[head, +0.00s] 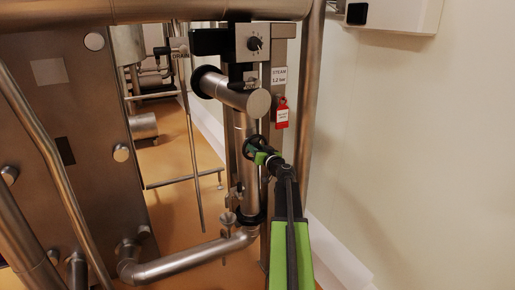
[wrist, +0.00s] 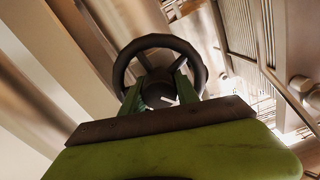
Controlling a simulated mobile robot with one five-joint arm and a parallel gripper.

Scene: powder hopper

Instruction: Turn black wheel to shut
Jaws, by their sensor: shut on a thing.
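The black wheel (head: 250,147) is a small handwheel on the vertical steel pipe, partly hidden behind my gripper in the head view. In the wrist view the black wheel (wrist: 191,49) shows as a ring with spokes around a dark hub. My gripper (head: 262,156) reaches it from the lower right. In the wrist view the two green fingers of my gripper (wrist: 161,92) stand on either side of the hub, inside the lower part of the rim. The gripper is shut on the wheel.
A red tag (head: 282,113) hangs beside a steam label (head: 280,77) above the wheel. A black dial (head: 255,43) sits higher up. A steel upright (head: 309,100) stands close to the right of the wheel. A bent pipe (head: 185,261) runs low at left.

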